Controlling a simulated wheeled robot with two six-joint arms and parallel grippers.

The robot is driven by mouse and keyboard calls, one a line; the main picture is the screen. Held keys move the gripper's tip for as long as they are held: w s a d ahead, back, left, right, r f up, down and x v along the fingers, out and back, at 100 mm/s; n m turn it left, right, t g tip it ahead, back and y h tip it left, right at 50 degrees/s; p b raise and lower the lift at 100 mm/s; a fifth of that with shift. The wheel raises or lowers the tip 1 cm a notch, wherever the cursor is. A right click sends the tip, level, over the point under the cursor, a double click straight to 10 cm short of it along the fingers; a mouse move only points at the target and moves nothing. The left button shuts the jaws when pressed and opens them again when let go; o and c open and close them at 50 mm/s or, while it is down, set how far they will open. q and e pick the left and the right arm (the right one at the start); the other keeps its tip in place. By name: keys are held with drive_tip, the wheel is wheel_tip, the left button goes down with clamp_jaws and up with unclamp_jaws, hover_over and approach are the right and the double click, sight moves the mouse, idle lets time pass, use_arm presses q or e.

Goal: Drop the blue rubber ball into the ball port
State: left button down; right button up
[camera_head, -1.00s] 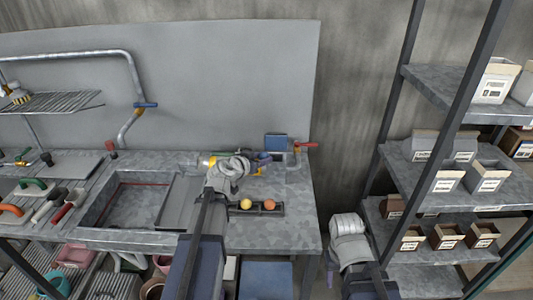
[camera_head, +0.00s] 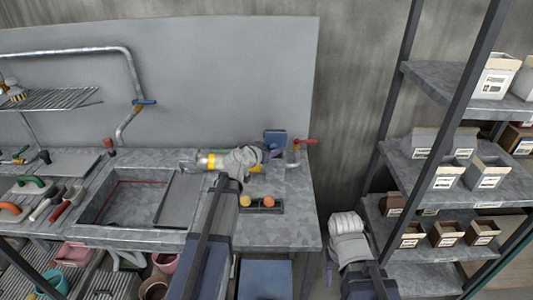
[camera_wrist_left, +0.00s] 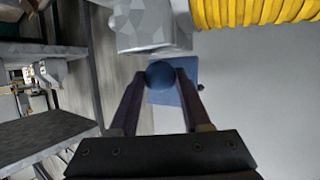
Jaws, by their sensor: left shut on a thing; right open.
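The blue rubber ball (camera_wrist_left: 160,74) is held between the two fingertips of my left gripper (camera_wrist_left: 161,84) in the left wrist view. A grey faceted metal piece (camera_wrist_left: 150,25) is just beyond it; I cannot tell whether it is the ball port. In the head view my left gripper (camera_head: 268,150) is above the back right of the bench, beside a metal fitting (camera_head: 293,157); the ball is not clearly visible there. My right gripper (camera_head: 328,272) is low beside the bench's right edge, small and partly visible, away from the ball.
A dark tray (camera_head: 277,210) on the bench holds a yellow ball (camera_head: 244,200) and an orange ball (camera_head: 268,201). A blue square part (camera_head: 275,138) and a red handle (camera_head: 305,141) are near my left gripper. A yellow ribbed hose (camera_wrist_left: 250,10) is close by. Shelves stand at right.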

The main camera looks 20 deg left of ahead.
use_arm(q)
drive_tip(key=shift+w+d, duration=0.2)
drive_tip(key=shift+w, duration=0.35)
drive_tip(key=shift+c, duration=1.4)
unclamp_jaws()
drive_tip(key=shift+s, duration=0.1)
drive_tip(key=p+v, duration=0.3)
drive_tip(key=v, duration=0.4)
drive_tip(key=shift+s, duration=0.25)
drive_tip(key=shift+a+r, duration=0.1)
